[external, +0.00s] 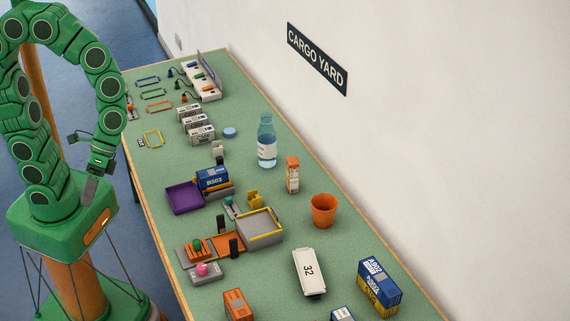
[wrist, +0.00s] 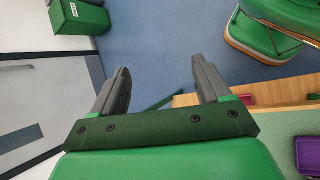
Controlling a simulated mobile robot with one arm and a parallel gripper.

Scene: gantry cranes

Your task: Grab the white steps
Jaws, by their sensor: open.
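A small whitish stepped block (external: 217,149), which looks like the white steps, stands on the green table top (external: 250,98) between the marked white boxes and the bottle. It is small in the external view, and I cannot make out its single steps. It does not show in the wrist view. My gripper (wrist: 162,84) is open and empty, with its two grey fingers wide apart over the blue floor. In the external view my gripper (external: 91,188) hangs beside my base, off the table's left edge and well away from the block.
White boxes (external: 200,133) and a blue disc (external: 230,132) are close to the block. A bottle (external: 266,142) stands to its right. Yellow steps (external: 255,200), a blue container (external: 212,178) and a purple tray (external: 185,197) are nearer. A wall runs along the table's right side.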

